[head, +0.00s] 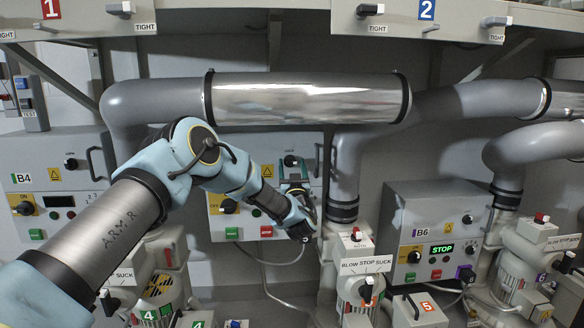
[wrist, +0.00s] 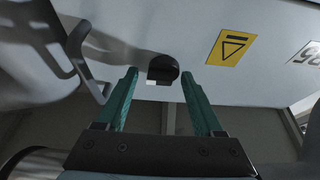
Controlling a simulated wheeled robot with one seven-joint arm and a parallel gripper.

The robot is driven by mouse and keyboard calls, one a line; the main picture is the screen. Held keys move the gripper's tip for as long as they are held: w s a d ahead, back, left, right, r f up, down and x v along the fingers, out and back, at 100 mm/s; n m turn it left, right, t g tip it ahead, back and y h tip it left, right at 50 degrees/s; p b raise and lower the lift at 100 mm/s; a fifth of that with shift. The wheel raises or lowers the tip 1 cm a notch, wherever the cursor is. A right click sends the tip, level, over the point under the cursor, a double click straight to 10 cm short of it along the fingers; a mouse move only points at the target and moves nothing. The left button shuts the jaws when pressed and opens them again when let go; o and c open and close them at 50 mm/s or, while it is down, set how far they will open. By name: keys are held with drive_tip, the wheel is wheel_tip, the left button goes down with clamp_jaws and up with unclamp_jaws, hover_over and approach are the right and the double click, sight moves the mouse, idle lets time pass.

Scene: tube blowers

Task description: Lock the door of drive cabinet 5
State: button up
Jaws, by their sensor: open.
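Drive cabinet 5 (head: 218,196) is the grey box in the middle, partly hidden behind my arm. Its "B5" label (wrist: 308,56) shows cut off at the right edge of the wrist view. The round black lock knob (head: 290,160) is on the upper part of its door; the wrist view shows the knob (wrist: 164,66) with a small light mark. My gripper (wrist: 160,75) is open, its two green fingers on either side of the knob, with gaps visible. Contact or depth cannot be told. The door lies flat, apparently closed. The door handle (wrist: 88,64) is left of the knob in the wrist view.
A yellow warning sign (wrist: 231,47) is on the door. A shiny pipe (head: 305,98) runs just above my arm, and a grey vertical pipe (head: 344,165) stands right of the cabinet. Cabinet B4 (head: 50,150) and cabinet B6 (head: 420,210) flank it. Blower units (head: 360,290) stand below.

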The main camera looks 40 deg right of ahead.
drive_tip(key=shift+s, duration=0.1)
drive_tip(key=c, duration=0.7)
drive_tip(key=shift+s+d, duration=0.1)
clamp_jaws()
